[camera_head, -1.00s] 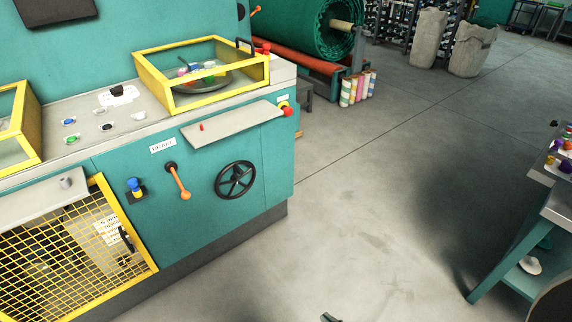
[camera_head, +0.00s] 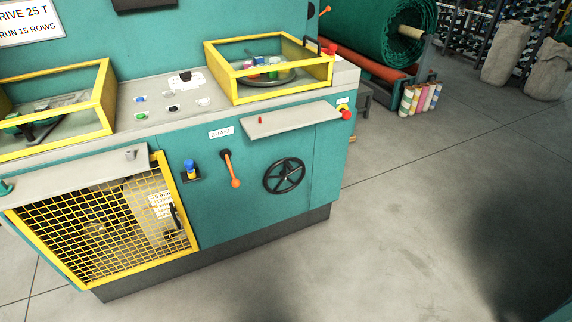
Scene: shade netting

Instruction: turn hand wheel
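The hand wheel (camera_head: 284,176) is black with spokes. It is mounted on the teal front panel of the machine (camera_head: 240,200), right of the orange-handled brake lever (camera_head: 231,170). Nothing covers the wheel and nothing touches it. Neither of my grippers shows in the head view.
A grey shelf (camera_head: 290,120) juts out above the wheel, with a red button (camera_head: 346,114) at its right end. A yellow mesh door (camera_head: 105,220) is at lower left. Open grey floor (camera_head: 400,230) lies in front and to the right. A green netting roll (camera_head: 385,35) stands behind.

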